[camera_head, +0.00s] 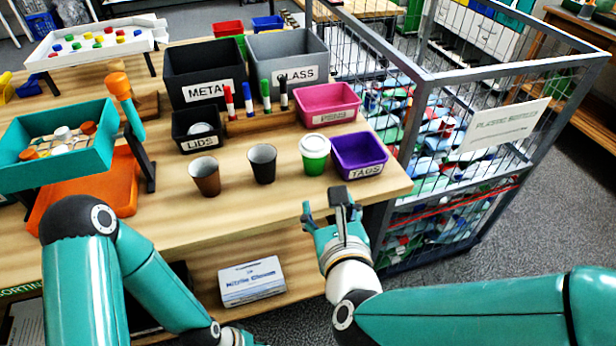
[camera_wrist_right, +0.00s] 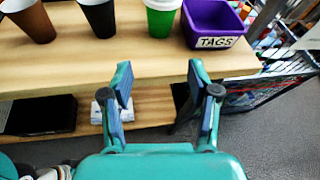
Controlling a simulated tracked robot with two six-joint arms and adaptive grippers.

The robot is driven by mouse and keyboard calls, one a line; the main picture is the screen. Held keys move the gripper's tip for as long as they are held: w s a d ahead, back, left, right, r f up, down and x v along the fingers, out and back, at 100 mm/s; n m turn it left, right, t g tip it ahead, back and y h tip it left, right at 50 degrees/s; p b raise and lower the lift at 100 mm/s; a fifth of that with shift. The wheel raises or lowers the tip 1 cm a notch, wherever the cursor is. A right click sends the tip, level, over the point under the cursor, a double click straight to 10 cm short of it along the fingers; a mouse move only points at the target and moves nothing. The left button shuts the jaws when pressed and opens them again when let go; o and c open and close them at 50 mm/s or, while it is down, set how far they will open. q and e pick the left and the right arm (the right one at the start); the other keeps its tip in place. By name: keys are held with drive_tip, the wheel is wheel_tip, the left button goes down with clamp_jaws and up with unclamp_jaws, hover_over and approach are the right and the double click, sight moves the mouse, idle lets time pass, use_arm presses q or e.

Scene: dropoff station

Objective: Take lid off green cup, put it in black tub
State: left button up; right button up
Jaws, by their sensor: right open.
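The green cup (camera_head: 314,160) stands upright on the table with a white lid (camera_head: 315,144) on it. Its lower part also shows in the right wrist view (camera_wrist_right: 162,24). The black tub (camera_head: 199,130) labelled LIDS stands behind the brown cup, with a pale round lid inside. My right gripper (camera_head: 328,205) is open and empty, in front of the table edge and apart from the green cup; its spread fingers show in the right wrist view (camera_wrist_right: 160,80). My left arm bends down at lower left, and its fingers are out of the picture.
A brown cup (camera_head: 205,177) and a black cup (camera_head: 262,164) stand left of the green cup. A purple TAGS tub (camera_head: 360,155) is close on its right. Markers and a pink bin (camera_head: 328,103) are behind. A wire cage (camera_head: 430,80) borders the table's right.

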drive_tip(key=m, duration=0.1)
approach(315, 166)
drive_tip(key=p+x, duration=0.1)
drive_tip(key=x, duration=0.4)
drive_tip(key=shift+w+f, duration=0.2)
drive_tip(key=shift+w, duration=0.15)
drive_tip(key=shift+w+a+f, duration=0.1)
drive_tip(key=shift+w, duration=0.45)
drive_tip(key=p+x, duration=0.1)
drive_tip(key=x, duration=0.3)
drive_tip(key=shift+w, duration=0.1)
drive_tip(key=c, duration=0.4)
